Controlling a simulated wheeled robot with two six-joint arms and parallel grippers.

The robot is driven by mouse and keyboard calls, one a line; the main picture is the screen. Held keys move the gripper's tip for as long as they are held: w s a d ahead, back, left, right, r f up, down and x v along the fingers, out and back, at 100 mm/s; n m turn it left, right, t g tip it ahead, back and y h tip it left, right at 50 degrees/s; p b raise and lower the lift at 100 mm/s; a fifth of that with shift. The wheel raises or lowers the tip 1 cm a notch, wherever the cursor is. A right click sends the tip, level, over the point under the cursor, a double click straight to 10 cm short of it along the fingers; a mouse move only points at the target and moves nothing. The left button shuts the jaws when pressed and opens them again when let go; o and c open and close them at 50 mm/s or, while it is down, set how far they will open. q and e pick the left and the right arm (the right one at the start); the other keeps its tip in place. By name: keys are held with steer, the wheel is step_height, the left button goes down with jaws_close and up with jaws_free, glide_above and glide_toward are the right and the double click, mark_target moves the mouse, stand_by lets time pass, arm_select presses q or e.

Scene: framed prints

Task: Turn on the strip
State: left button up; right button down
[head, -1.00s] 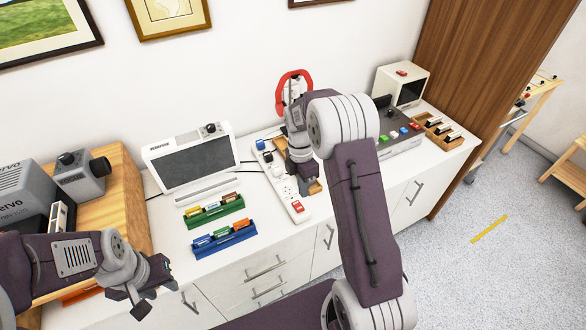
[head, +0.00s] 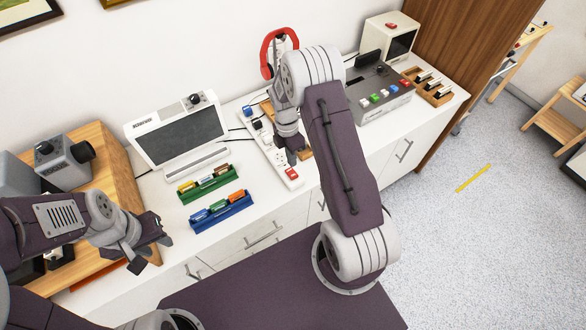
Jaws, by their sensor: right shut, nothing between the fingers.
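The white power strip (head: 277,160) lies on the white counter, running from back left to front right. Its red switch (head: 291,172) is at the near end, and plugs sit in its far part. My right gripper (head: 292,160) points down over the strip, shut and empty, with its tips just behind the red switch. I cannot tell whether the tips touch the strip. The arm hides part of the strip's middle and right side.
A monitor (head: 180,137) stands left of the strip. A green rack (head: 209,185) and a blue rack (head: 220,211) lie in front of it. A grey box with coloured buttons (head: 381,95) is at right. A red ring-shaped object (head: 266,55) stands behind my right arm.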

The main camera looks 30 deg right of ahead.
mark_target(294, 176)
steer(key=f, duration=0.5)
steer(key=shift+s+f+p, duration=0.35)
steer(key=shift+s+f, duration=0.05)
steer(key=shift+s, duration=0.1)
steer(key=shift+f, duration=0.35)
steer(key=shift+s+r, duration=0.15)
steer(key=shift+w+r, duration=0.15)
steer(key=shift+w, duration=0.7)
